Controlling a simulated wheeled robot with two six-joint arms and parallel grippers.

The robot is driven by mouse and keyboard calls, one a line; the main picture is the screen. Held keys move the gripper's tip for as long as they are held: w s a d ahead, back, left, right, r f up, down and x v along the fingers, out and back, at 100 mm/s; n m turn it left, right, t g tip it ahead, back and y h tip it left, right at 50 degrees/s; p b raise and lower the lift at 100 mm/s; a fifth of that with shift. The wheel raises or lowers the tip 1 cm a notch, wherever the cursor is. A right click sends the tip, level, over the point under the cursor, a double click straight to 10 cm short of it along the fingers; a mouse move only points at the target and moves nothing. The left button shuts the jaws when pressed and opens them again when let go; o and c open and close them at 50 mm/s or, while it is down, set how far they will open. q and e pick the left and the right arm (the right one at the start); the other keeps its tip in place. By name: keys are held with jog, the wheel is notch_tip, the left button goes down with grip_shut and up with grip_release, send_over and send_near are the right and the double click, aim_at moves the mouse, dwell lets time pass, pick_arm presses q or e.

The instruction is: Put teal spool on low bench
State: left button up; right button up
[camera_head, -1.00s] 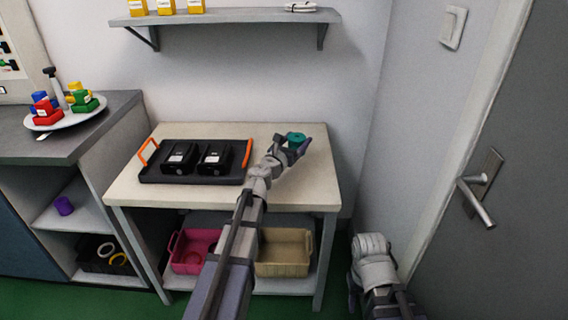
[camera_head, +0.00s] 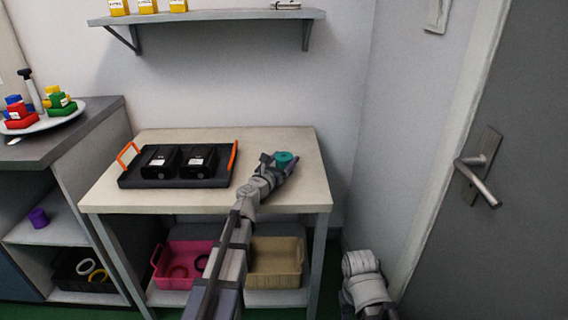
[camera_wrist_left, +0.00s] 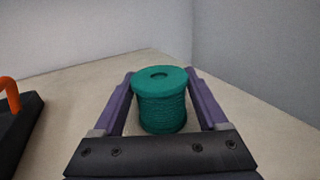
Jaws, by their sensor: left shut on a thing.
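The teal spool (camera_head: 285,158) is upright at the right part of the low bench (camera_head: 305,185). My left gripper (camera_head: 280,162) is shut on it. In the left wrist view the spool (camera_wrist_left: 160,103) stands between the two purple fingers of my left gripper (camera_wrist_left: 160,110), with the pale bench top around it. I cannot tell whether its base touches the bench top. My right arm shows at the lower right of the head view, but its fingers cannot be made out.
A black tray (camera_head: 130,181) with orange handles and two black devices sits on the bench's left part. A pink bin (camera_head: 172,280) and a tan bin (camera_head: 275,262) stand on the lower shelf. A wall shelf (camera_head: 230,15) is above, and a grey door (camera_head: 490,110) is at right.

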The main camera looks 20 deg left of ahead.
pick_arm(q)
jog(key=shift+f, duration=0.15)
jog(key=o, duration=1.4)
jog(key=shift+r, duration=0.25)
jog(key=s, duration=0.4)
jog(key=s+a, duration=0.1)
jog(key=s, duration=0.3)
jog(key=s+a, duration=0.1)
jog(key=s, duration=0.2)
jog(key=shift+s+a+f, duration=0.1)
jog(key=shift+s+a, duration=0.05)
jog(key=shift+s, duration=0.25)
